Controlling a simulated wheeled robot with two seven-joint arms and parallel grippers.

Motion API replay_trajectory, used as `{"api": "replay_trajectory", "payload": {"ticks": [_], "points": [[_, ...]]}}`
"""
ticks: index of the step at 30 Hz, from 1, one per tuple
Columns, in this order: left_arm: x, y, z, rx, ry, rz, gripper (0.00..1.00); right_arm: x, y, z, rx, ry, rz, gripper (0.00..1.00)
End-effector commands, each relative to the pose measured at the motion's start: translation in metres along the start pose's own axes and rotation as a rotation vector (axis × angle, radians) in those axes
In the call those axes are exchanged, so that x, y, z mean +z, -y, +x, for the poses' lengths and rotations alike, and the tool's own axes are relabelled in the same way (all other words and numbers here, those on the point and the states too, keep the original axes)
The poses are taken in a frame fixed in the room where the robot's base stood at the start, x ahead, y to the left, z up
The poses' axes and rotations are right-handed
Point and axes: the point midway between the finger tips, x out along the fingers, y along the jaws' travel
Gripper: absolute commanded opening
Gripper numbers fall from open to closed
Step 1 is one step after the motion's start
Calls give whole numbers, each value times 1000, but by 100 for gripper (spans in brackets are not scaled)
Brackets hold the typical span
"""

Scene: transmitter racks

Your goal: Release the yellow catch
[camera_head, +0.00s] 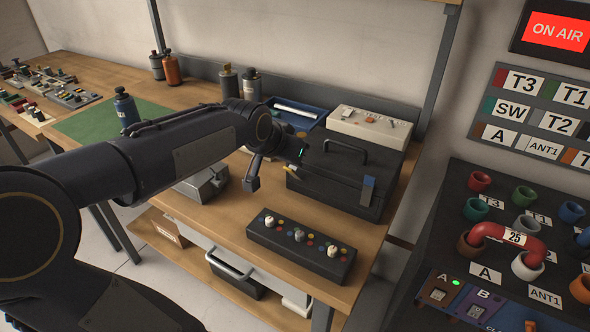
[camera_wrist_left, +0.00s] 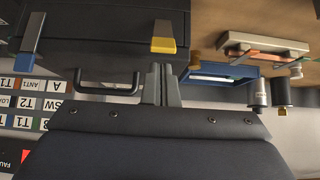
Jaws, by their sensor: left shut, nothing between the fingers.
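A black toolbox (camera_head: 335,178) with a dark carry handle stands on the wooden bench. Its yellow catch (camera_wrist_left: 163,45) is on the box's side in the left wrist view, just past my fingertips. In the head view only a small bit of the yellow catch (camera_head: 290,168) shows beside my wrist. The blue catch (camera_head: 368,190) is on the same box; it also shows in the left wrist view (camera_wrist_left: 27,38). My left gripper (camera_wrist_left: 163,70) is shut and empty, with its fingers pointing at the yellow catch; I cannot tell whether they touch it. My right gripper is out of view.
A black box with knobs (camera_head: 300,248) lies in front of the toolbox. A grey metal box (camera_head: 203,187) sits left of it. A pale panel (camera_head: 368,127) and a blue tray (camera_head: 296,112) are behind. A patch panel (camera_head: 515,235) stands at right.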

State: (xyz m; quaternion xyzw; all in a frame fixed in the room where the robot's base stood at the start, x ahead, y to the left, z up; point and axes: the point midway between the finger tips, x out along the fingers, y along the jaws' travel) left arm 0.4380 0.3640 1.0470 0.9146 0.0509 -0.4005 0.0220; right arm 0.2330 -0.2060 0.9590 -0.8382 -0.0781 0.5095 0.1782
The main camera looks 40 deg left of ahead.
Motion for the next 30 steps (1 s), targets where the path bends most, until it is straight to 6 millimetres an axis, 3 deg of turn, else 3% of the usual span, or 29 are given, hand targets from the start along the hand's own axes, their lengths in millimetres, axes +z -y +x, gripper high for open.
{"api": "replay_trajectory", "payload": {"ticks": [30], "points": [[-14,0,11,0,10,0,0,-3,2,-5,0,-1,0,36]]}}
